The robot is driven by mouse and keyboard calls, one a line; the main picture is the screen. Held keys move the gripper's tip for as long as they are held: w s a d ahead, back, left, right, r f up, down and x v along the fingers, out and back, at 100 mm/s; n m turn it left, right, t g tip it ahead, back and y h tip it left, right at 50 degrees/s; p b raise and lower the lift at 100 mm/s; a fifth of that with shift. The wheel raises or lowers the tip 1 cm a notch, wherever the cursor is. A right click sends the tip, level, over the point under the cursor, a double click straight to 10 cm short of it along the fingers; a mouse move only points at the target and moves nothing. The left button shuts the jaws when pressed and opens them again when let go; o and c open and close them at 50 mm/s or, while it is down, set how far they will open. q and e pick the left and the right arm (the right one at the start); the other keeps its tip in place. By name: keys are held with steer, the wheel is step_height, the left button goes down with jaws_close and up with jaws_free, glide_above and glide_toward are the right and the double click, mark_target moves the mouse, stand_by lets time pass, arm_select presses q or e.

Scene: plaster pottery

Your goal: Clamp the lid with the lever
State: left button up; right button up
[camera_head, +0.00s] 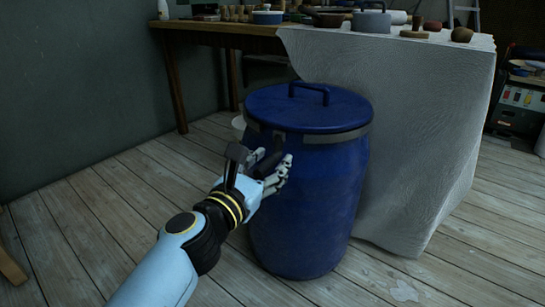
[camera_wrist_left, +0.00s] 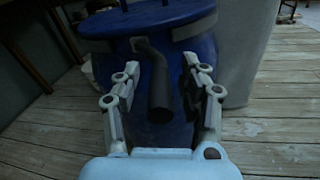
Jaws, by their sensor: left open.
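A blue barrel (camera_head: 305,215) stands upright on the floor with its blue lid (camera_head: 308,108) on top. The lid has a dark arched handle (camera_head: 309,92). A grey clamp band (camera_head: 340,136) runs around the rim under the lid. The dark lever (camera_wrist_left: 158,85) hangs from the band on the near side, its free end pointing down and toward me. My left gripper (camera_head: 275,168) is open in front of the barrel. In the left wrist view its fingers stand on either side of the lever, with gaps visible. My right gripper is not in view.
A cloth-draped table (camera_head: 420,130) with pots and tools stands right behind the barrel. A wooden workbench (camera_head: 215,28) is at the back left. A pale bucket (camera_head: 238,125) is partly hidden behind the barrel.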

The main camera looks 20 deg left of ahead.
arm_select(q)
steer(key=shift+w+d, duration=0.1)
steer(key=shift+w, duration=0.55)
jaws_close()
